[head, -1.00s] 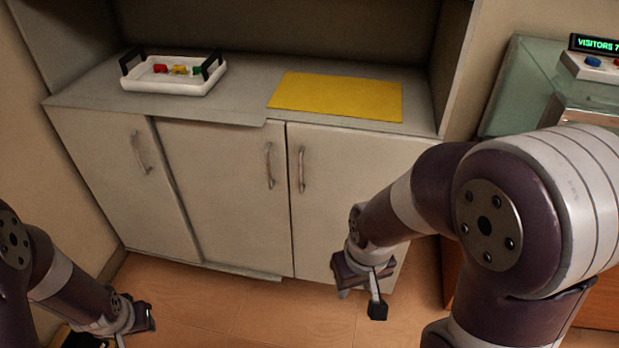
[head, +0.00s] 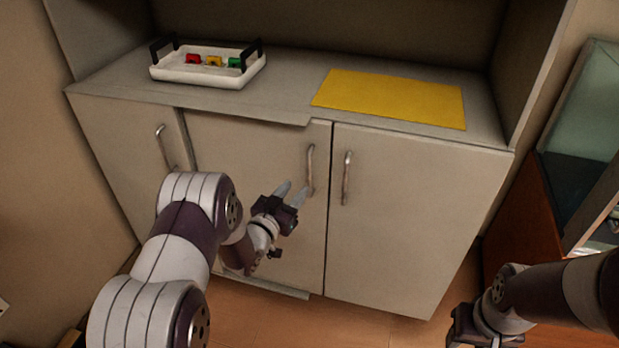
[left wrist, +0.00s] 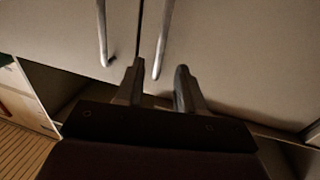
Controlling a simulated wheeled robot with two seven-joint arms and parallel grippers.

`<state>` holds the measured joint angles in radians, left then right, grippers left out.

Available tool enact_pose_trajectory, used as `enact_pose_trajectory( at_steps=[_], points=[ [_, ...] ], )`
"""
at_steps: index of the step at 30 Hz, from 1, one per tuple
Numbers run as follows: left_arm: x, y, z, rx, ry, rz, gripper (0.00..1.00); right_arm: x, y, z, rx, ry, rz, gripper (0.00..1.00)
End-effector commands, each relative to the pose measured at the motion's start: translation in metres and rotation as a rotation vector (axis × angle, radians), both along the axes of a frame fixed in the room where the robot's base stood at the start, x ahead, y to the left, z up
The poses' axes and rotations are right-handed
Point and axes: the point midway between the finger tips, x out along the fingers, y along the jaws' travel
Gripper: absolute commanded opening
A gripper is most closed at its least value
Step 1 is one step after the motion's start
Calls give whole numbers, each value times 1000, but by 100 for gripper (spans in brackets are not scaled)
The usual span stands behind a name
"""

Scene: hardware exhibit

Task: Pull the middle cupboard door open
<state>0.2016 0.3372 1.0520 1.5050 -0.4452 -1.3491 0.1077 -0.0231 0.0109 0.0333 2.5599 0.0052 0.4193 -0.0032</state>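The middle cupboard door (head: 240,150) is a pale panel that looks shut. Its metal bar handle (head: 310,168) is upright near its right edge. My left gripper (head: 294,190) is open and empty, its fingers pointing at the lower part of this handle; the right finger overlaps the handle's lower end. In the left wrist view, a bar handle (left wrist: 161,40) shows between the open fingers (left wrist: 158,80), and a second one stands to its left. I cannot tell whether the fingers touch the handle. My right gripper (head: 470,328) is low at the right; its fingers are unclear.
The left door (head: 125,150) and right door (head: 410,210) flank the middle one. The right door's handle (head: 347,178) is close by. A white tray (head: 208,72) with small coloured pieces and a yellow mat (head: 392,98) lie on top. A glass case (head: 585,125) stands at right.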

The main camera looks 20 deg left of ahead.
Motion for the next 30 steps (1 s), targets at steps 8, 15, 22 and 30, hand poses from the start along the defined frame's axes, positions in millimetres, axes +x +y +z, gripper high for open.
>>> enact_pose_trajectory(
  at_steps=[8, 15, 22, 30],
  points=[
    [56, -13, -2, 1, 1, 0, 38, 0, 0, -12, 0, 0, 0, 43],
    [68, -16, -1, 0, 2, 1, 38, 0, 0, -13, 0, 0, 0, 43],
    [68, -16, 0, 0, 2, 2, 12, 0, 0, -13, 0, 0, 0, 43],
    [67, -15, -1, 1, 3, -1, 0, 0, 0, -13, 0, 0, 0, 43]
  ],
)
